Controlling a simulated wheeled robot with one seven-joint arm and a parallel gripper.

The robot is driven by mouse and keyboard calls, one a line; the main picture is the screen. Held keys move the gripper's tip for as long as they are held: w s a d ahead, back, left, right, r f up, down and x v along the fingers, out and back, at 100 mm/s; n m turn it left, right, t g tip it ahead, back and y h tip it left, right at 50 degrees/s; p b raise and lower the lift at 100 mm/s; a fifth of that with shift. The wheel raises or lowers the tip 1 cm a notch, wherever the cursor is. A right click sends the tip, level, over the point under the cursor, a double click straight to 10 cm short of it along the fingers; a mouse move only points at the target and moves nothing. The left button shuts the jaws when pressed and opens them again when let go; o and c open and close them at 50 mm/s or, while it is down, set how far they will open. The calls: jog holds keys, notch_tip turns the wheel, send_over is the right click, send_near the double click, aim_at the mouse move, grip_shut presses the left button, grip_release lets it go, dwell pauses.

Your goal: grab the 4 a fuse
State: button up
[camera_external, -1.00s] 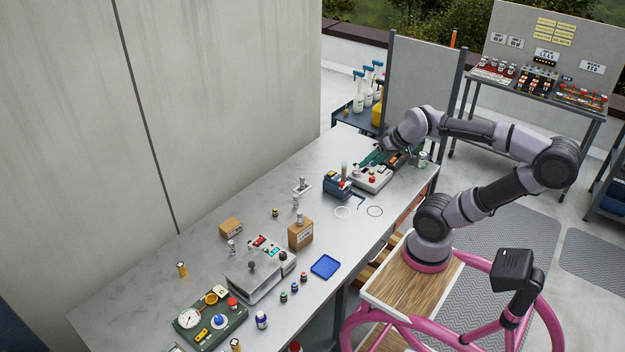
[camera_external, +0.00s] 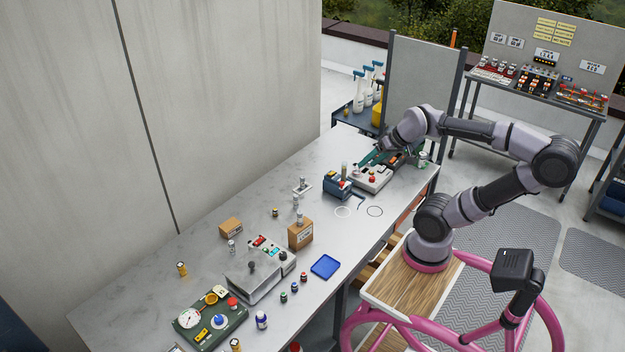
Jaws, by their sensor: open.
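No 4 A marking can be read at this size, so I cannot tell which piece is the 4 A fuse. Several small cylinders that may be fuses stand on the bench (camera_external: 205,215): a silver one (camera_external: 231,247), a dark gold one (camera_external: 275,212), a yellow and black one (camera_external: 182,269) and one on the cardboard box (camera_external: 299,218). A pale cylinder (camera_external: 423,159) stands at the far right end. My gripper (camera_external: 382,150) is open, low over the far end of the bench by the grey device with a red knob (camera_external: 372,179). Its fingertips are small and partly hidden.
A blue block (camera_external: 337,187) stands beside the grey device. An upright grey panel (camera_external: 420,85) stands behind the far end. The bench's left middle is mostly clear.

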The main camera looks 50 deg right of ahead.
jog(key=w+a+f+m+g+y, duration=0.1)
jog(key=w+a+m+g+y, duration=0.2)
jog(key=w+a, duration=0.85)
jog(key=m+g+y, duration=0.5)
jog(key=m+y, duration=0.5)
jog(key=y, duration=0.3)
send_over(233, 241)
jog(key=f, duration=3.1)
jog(key=shift+w+a+f, duration=0.1)
jog(key=shift+a+f, duration=0.25)
notch_tip(233, 241, down, 8)
jog(key=shift+r, duration=0.15)
jog(key=a, duration=0.3)
jog(key=shift+r, duration=0.2)
grip_shut()
